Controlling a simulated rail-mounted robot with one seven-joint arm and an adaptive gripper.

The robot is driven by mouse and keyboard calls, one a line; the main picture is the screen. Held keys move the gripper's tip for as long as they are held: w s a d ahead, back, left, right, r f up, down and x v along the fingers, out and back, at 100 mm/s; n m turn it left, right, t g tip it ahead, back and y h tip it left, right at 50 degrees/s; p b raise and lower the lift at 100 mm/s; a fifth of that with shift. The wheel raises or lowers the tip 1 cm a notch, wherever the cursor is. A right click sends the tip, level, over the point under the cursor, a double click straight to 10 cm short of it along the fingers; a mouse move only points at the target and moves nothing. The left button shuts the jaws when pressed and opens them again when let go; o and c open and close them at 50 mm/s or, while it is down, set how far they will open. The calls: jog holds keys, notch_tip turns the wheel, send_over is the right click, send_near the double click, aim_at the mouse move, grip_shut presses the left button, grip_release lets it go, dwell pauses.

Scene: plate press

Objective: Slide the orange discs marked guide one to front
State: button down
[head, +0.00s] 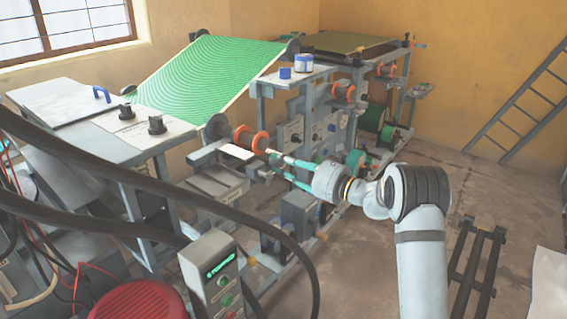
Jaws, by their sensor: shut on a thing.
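Two orange discs show near the middle of the head view, on the front side of the machine below the green belt. The left disc (241,135) stands beside a white plate-like part, and the right disc (261,142) stands close by it. My gripper (270,160) has teal fingers and reaches in from the right, its tips at the right disc. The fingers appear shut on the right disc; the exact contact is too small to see. Any marking on the discs is too small to read.
A green ridged belt (215,75) slopes above the discs. A dark grey roller end (217,127) is just left of them. Frame posts and panels with knobs (290,132) stand behind my gripper. Black cables (150,185) cross the foreground. The floor at right (440,165) is partly clear.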

jog(key=shift+w+d+r, duration=0.1)
jog(key=shift+d+r, duration=0.05)
jog(key=shift+r, duration=0.1)
jog(key=shift+b+v, duration=0.35)
jog(key=shift+v, duration=0.55)
jog(key=c, duration=1.6)
grip_release()
jog(key=shift+d, duration=0.15)
jog(key=shift+o, duration=0.8)
jog(key=shift+f, duration=0.1)
jog(key=v, duration=1.2)
